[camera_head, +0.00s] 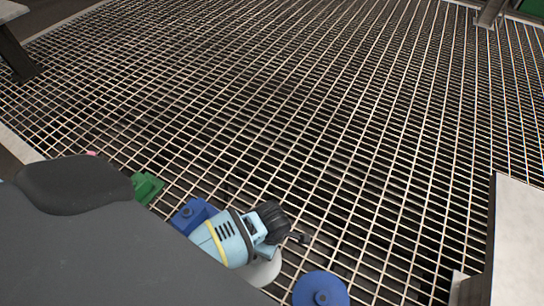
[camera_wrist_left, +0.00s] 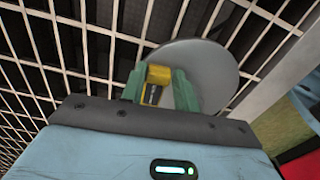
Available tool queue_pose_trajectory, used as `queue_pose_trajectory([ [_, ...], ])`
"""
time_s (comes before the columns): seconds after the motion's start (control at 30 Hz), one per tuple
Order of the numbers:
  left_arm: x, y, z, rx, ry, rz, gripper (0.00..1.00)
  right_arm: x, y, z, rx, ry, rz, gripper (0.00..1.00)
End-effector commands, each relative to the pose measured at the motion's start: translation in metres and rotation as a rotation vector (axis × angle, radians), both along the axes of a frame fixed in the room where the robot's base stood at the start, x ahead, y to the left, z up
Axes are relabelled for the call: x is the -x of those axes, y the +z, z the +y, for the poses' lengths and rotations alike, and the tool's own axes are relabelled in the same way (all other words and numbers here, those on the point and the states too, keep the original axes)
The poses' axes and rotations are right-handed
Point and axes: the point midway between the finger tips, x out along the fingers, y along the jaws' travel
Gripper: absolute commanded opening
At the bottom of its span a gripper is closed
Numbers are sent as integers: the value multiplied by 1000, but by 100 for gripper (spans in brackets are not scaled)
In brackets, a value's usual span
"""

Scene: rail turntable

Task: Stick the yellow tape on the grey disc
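The grey disc (camera_wrist_left: 222,62) is in the left wrist view, just beyond my left fingertips; in the head view only a pale part of the disc (camera_head: 263,272) shows below my wrist. The yellow tape (camera_wrist_left: 158,73) is between the green fingers of my left gripper (camera_wrist_left: 160,88), which is shut on it. The tape overlaps the disc's left edge in the picture; whether they touch I cannot tell. In the head view my light-blue left wrist shows, but its fingertips are hidden. My right gripper is not in view.
A blue disc (camera_head: 320,289) is at the bottom of the head view. A blue piece (camera_head: 190,214) and a green piece (camera_head: 146,187) sit beside my left arm. A pale block (camera_head: 520,240) stands at the right edge. Open metal grating (camera_head: 310,110) fills the middle.

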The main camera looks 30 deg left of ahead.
Motion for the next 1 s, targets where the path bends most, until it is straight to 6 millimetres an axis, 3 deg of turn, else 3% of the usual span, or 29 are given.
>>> queue_pose_trajectory([
  [0.03,1,0,0,0,0,1,38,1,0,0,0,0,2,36],
  [0.13,0,0,0,0,0,0,51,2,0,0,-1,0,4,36],
  [0.47,-1,2,0,1,0,-3,51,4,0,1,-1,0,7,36],
  [1.0,-1,74,-1,1,0,-2,51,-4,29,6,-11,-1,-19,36],
])
